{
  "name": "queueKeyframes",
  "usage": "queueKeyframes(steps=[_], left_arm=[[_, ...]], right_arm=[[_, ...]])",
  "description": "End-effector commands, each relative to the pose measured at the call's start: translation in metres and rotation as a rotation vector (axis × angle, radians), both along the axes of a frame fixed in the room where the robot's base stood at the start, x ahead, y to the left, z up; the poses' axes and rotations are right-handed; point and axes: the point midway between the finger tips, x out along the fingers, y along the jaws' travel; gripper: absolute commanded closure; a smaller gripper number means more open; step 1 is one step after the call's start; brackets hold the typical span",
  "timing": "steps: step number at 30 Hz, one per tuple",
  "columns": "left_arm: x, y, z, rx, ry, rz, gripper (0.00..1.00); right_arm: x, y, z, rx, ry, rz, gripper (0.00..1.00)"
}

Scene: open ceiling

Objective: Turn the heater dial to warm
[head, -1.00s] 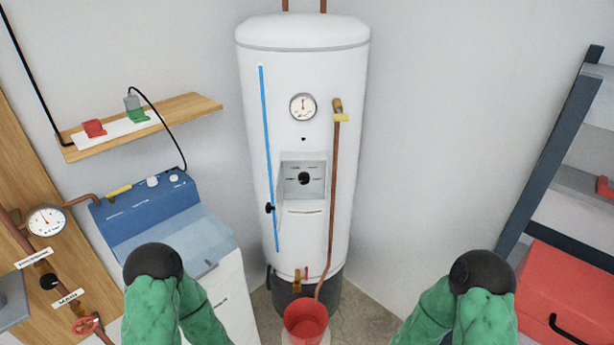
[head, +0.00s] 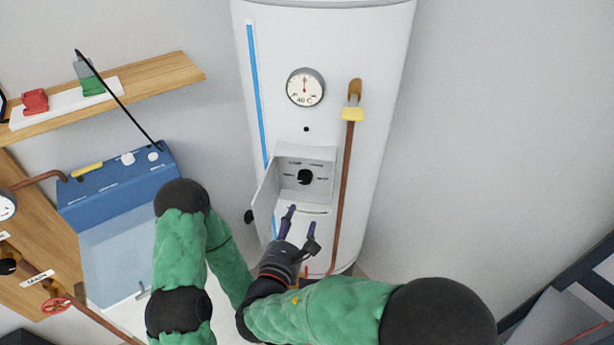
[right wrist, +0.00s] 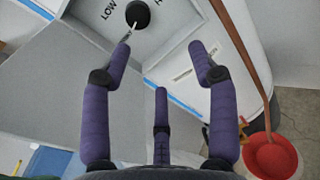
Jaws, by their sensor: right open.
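The white water heater (head: 385,130) stands in the middle of the head view. Its small black dial (head: 305,177) sits in a recessed panel with printed marks around it. In the right wrist view the black dial (right wrist: 138,14) is at the top edge, with a pale pointer and the word LOW to its left. My right gripper (head: 301,221) is open and empty, just below the recess and short of the dial. Its purple fingers (right wrist: 160,52) are spread in the right wrist view and do not touch the dial. My left gripper is out of view.
A round gauge (head: 305,88) is above the recess. A copper pipe (head: 345,190) with a yellow fitting runs close on the right. A panel flap (head: 266,190) stands out on the left.

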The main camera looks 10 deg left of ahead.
Motion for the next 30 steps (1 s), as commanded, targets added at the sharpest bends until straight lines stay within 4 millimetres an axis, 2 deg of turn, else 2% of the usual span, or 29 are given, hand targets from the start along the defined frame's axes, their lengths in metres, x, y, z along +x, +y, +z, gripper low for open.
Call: queueKeyframes(steps=[2,5,8,21,30], left_arm=[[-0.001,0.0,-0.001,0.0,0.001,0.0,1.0],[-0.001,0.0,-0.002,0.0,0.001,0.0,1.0],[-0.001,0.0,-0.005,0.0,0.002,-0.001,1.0],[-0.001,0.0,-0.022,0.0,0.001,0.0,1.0],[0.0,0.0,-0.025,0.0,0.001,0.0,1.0]], right_arm=[[-0.004,0.01,0.014,-0.005,-0.051,0.027,0.4],[-0.001,0.013,0.02,-0.007,-0.074,0.036,0.4],[0.011,0.011,0.019,-0.006,-0.073,0.034,0.4],[0.083,0.006,0.018,-0.007,-0.07,0.033,0.4],[0.102,0.005,0.019,-0.007,-0.069,0.036,0.4]])
